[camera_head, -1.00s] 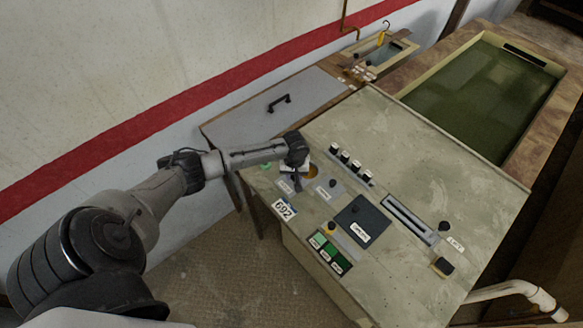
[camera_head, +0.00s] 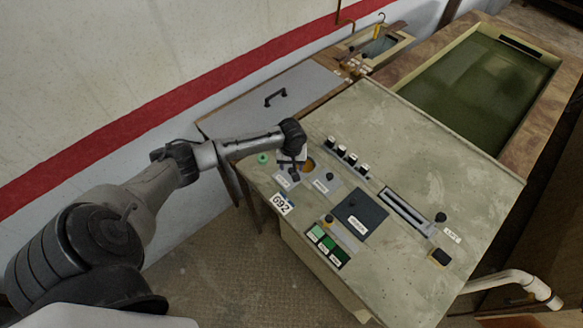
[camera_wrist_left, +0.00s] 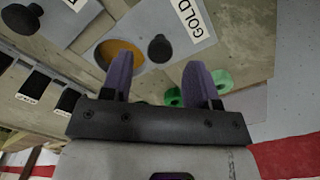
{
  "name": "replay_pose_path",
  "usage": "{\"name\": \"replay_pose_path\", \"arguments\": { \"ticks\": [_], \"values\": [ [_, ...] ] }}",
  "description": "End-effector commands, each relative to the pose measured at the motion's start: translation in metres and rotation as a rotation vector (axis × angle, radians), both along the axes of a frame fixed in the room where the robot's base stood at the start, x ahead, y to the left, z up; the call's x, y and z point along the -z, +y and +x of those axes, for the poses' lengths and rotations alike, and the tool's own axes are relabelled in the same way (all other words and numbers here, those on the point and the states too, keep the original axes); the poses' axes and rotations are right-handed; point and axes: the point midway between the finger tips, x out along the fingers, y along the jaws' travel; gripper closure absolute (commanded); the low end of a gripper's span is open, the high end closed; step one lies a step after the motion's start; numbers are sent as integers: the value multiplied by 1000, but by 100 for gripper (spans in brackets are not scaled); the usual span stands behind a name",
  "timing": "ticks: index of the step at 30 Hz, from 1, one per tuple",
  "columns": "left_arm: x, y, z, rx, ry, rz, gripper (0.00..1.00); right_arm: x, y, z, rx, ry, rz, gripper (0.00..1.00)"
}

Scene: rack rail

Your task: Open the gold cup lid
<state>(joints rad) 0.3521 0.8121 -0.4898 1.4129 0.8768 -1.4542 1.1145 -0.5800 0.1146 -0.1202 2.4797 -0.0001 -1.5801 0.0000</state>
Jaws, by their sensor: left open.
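The gold cup lid (camera_wrist_left: 174,30) is a flat grey plate with a black knob (camera_wrist_left: 160,48) and a "GOLD" label. In the left wrist view, a round gold opening (camera_wrist_left: 112,48) shows beside the plate's edge. The opening also shows in the head view (camera_head: 309,165), next to my gripper. My left gripper (camera_wrist_left: 160,80) is open; its two purple fingers are spread, with the knob in view between and beyond them. In the head view my left gripper (camera_head: 293,172) hangs over the panel and hides part of the lid. I cannot tell whether a finger touches anything.
A second grey plate with a black knob (camera_head: 329,176) lies to the right. A dark square plate (camera_head: 360,217) and green buttons (camera_head: 327,243) lie nearer.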

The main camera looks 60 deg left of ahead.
Motion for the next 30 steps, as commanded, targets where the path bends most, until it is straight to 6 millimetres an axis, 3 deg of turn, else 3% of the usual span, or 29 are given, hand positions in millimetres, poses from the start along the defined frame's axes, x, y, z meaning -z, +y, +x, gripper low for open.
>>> {"name": "replay_pose_path", "arguments": {
  "ticks": [6, 15, 21, 30],
  "values": [
    [-46, 1, 1, 1, -3, 1, 45, 0, -2, 0, -4, 0, -5, 57],
    [-93, 0, 1, 1, -3, 0, 45, 1, -3, 0, -6, 0, -11, 57],
    [-107, 0, 0, 0, -1, 0, 45, 1, -3, 0, -5, 1, -9, 57],
    [-111, 0, 0, 0, 0, 0, 45, 1, -1, 0, -1, 0, -2, 57]
  ]
}}
